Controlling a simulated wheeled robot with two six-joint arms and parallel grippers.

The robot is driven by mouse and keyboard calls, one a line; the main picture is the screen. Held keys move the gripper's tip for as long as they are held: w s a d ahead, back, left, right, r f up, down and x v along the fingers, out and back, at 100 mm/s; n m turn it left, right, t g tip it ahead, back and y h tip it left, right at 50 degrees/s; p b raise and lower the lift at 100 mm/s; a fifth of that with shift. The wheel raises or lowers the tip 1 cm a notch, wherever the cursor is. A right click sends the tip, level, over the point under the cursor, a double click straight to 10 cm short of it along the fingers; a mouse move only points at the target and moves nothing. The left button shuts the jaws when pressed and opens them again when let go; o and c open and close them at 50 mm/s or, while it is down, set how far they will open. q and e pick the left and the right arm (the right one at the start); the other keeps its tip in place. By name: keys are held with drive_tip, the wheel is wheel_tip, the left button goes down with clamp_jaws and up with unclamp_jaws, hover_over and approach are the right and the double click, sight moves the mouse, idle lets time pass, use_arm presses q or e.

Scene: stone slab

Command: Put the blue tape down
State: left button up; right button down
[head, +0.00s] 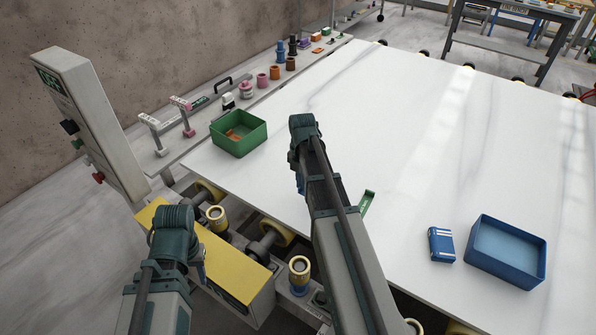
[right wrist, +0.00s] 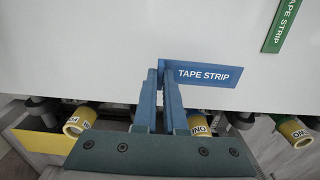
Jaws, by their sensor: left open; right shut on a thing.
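The blue tape strip (right wrist: 208,74), lettered TAPE STRIP, is held by one end between the fingertips of my right gripper (right wrist: 160,70), which is shut on it. In the right wrist view it lies over the white slab (right wrist: 80,55) near its edge; I cannot tell whether it touches the surface. In the head view my right arm hides most of it, and a small blue bit (head: 299,183) shows beside the arm. My left gripper (head: 176,242) is open near the yellow beam, clear of the slab, its fingers mostly hidden.
A green tape strip (head: 367,202) lies on the slab right of my right arm. A green bin (head: 239,148) holds orange pieces at the slab's left edge. A blue bin (head: 510,270) and a blue pack (head: 441,245) are at right. The slab's middle is clear.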

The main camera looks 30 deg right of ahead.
drive_tip(key=w+d, duration=0.1)
drive_tip(key=w, duration=0.4)
drive_tip(key=w+d+f+b, duration=0.1)
drive_tip(key=w, duration=0.4)
drive_tip(key=w+d, duration=0.2)
drive_tip(key=w, duration=0.3)
drive_tip(key=shift+f, duration=0.2)
wheel_tip(320, 180, down, 4)
drive_tip(key=b, duration=0.4)
drive_tip(key=shift+w+r, duration=0.15)
drive_tip(key=shift+r, duration=0.05)
drive_tip(key=shift+f, duration=0.2)
drive_tip(key=c, duration=1)
unclamp_jaws()
drive_tip(key=shift+r, duration=0.1)
drive_tip(key=shift+r, duration=0.1)
wheel_tip(320, 180, up, 12)
drive_tip(key=p, duration=1.2)
